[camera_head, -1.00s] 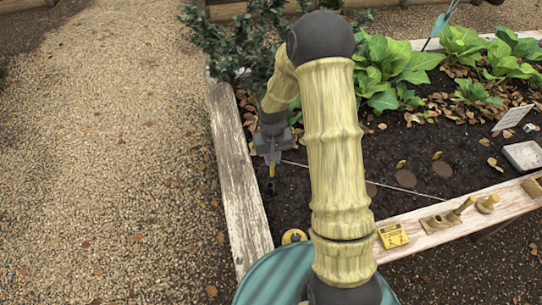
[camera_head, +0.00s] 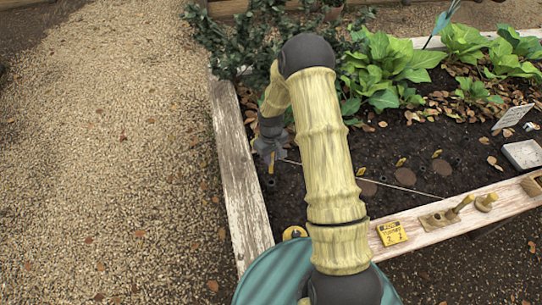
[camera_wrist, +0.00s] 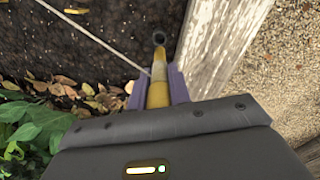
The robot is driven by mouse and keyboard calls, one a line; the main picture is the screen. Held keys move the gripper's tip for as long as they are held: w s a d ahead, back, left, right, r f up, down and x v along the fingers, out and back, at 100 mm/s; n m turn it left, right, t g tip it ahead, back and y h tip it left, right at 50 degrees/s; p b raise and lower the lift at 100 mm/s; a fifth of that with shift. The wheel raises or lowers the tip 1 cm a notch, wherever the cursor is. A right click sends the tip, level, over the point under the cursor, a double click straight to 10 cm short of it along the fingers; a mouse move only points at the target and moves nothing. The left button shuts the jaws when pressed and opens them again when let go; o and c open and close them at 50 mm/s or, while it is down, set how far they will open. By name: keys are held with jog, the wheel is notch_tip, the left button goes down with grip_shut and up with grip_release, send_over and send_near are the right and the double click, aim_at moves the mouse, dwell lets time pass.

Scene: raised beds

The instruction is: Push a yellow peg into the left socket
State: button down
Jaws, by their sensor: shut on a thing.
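My gripper (camera_head: 269,158) is shut on a yellow peg (camera_wrist: 158,92) above the soil at the bed's left side. In the wrist view the peg points away from the palm between two purple fingers. A dark round socket (camera_wrist: 159,38) lies just beyond the peg's tip, close to the plank. It also shows in the head view (camera_head: 270,183), just below the gripper. The peg looks roughly lined up with the socket and apart from it. The exact gap cannot be told.
A wooden plank (camera_head: 240,190) edges the bed beside the gripper. A string (camera_head: 372,180) crosses the soil. Two small yellow pegs (camera_head: 401,162) (camera_head: 436,154) stand farther right. Leafy plants grow behind.

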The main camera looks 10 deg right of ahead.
aim_at(271, 173)
jog(key=shift+f+b, duration=2.35)
jog(key=shift+f, duration=0.5)
jog(key=shift+f+p, duration=0.15)
jog(key=shift+p, duration=0.2)
jog(key=shift+f+b, duration=1)
jog(key=shift+f, duration=1.15)
dwell(0.3)
jog(key=c, duration=1.2)
grip_release()
notch_tip(271, 173, up, 18)
jog(key=p, duration=0.4)
jog(key=shift+f+p, duration=0.25)
jog(key=shift+p, duration=0.1)
